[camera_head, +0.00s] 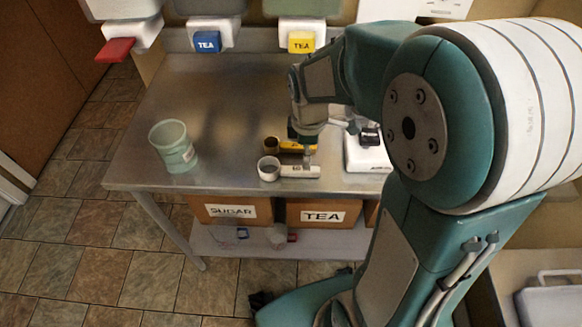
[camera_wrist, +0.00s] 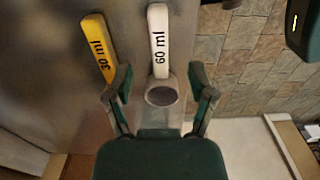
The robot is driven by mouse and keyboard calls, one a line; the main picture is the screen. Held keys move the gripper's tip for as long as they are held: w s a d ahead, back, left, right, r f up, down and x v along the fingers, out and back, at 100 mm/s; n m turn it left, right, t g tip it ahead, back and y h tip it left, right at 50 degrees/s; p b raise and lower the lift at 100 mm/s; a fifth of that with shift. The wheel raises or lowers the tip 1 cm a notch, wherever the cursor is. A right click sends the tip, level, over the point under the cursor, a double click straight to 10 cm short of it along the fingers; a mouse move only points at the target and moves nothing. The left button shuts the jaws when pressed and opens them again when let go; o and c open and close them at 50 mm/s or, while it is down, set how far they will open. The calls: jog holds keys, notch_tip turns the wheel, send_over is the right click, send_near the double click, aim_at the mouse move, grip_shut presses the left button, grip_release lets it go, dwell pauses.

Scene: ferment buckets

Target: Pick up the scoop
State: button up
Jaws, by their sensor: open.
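A white scoop marked 60 ml lies on the metal table, its cup (camera_head: 268,168) to the left and its handle (camera_head: 300,172) to the right. In the wrist view, its cup (camera_wrist: 162,91) lies between my spread fingers and its handle (camera_wrist: 158,40) points up the picture. A yellow scoop (camera_head: 297,147) marked 30 ml lies just behind it.
A pale green tub (camera_head: 173,147) stands on the table (camera_head: 225,110) at the left. A white device (camera_head: 366,155) stands right of the scoops. SUGAR (camera_head: 232,211) and TEA (camera_head: 322,216) boxes sit below.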

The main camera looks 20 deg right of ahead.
aim_at(289, 170)
notch_tip(289, 170, down, 7)
jog(key=shift+w+r, duration=0.1)
jog(key=shift+r, duration=0.05)
grip_shut()
